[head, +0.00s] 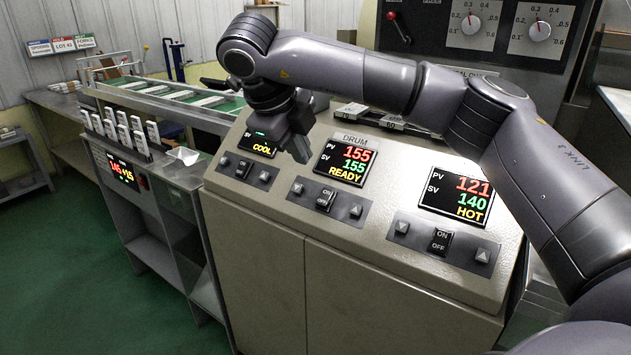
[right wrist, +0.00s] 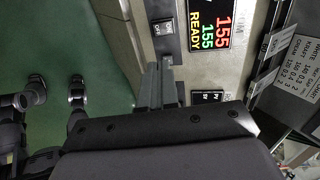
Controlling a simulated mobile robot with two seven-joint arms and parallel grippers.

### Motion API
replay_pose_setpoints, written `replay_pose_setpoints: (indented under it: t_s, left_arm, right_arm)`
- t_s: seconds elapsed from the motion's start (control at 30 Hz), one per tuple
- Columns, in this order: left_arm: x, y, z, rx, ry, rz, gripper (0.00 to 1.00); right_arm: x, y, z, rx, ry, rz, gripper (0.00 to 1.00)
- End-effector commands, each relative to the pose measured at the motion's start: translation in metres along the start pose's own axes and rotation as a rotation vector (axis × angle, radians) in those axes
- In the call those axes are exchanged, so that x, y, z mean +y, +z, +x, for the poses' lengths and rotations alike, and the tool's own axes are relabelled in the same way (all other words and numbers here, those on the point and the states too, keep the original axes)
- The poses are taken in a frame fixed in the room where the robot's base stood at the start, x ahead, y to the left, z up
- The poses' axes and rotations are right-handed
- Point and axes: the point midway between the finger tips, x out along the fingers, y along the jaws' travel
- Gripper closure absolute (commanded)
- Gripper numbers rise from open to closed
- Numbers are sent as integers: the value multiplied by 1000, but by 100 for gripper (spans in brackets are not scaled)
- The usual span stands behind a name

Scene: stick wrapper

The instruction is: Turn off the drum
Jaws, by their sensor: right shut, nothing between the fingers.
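The drum panel is the middle of three on the sloped console. Its display (head: 345,163) reads 155 over 155 and READY, under the label DRUM; it also shows in the right wrist view (right wrist: 209,27). Its black ON/OFF rocker switch (head: 326,198) sits below the display, between two arrow buttons; the switch also shows in the right wrist view (right wrist: 165,29). I cannot tell which side is pressed. My right gripper (head: 301,153) is shut and empty, pointing down above the console between the left and drum displays. Its fingers (right wrist: 158,66) show near the switch. My left gripper is not in view.
The left panel's display (head: 258,145) reads COOL and is partly hidden by my right gripper; its switch (head: 243,168) is below. The right display (head: 457,196) reads 121, 140 and HOT, with its own switch (head: 440,241). A conveyor (head: 170,93) stands behind left.

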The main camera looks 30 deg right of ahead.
Motion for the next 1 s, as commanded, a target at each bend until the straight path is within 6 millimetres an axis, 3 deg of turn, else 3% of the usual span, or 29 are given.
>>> replay_pose_setpoints:
  t_s: [0.37,0.7,1.0]
  left_arm:
    - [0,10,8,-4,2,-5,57]
    - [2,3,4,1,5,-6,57]
    - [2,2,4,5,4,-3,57]
  right_arm:
    - [2,-1,55,4,5,0,100]
    - [0,-1,117,4,2,-1,100]
    - [0,0,138,0,1,-1,100]
